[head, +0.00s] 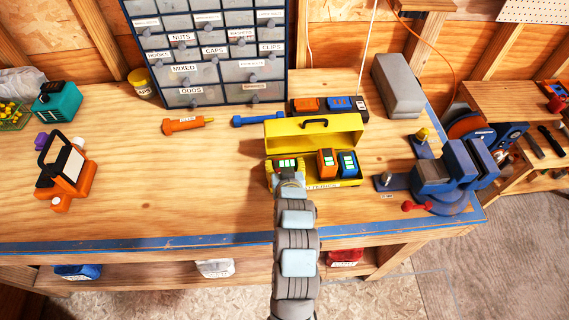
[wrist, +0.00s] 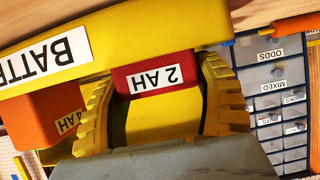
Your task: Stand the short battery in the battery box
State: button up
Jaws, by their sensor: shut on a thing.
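The yellow battery box (head: 347,182) stands on the bench with its lid open; its front wall and label show upside down in the wrist view (wrist: 110,47). The short battery (wrist: 165,77), red and yellow and marked 2 AH, is between the yellow fingers of my gripper (wrist: 165,105), which is shut on it. In the head view my gripper (head: 287,172) is over the box's left end. The battery's lower end is hidden by the front wall; I cannot tell whether it touches the floor of the box.
An orange battery (head: 327,163) and a blue battery (head: 348,163) stand in the box's right part. A charger with batteries (head: 328,105) sits behind the lid. A blue vise (head: 445,175) is to the right. An orange lantern (head: 66,173) is far left. The bench front-left is clear.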

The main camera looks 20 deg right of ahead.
jog(key=shift+f, duration=0.2)
jog(key=o, duration=1.3)
jog(key=shift+s, duration=0.1)
jog(key=shift+v, duration=3.7)
jog(key=shift+r, duration=0.1)
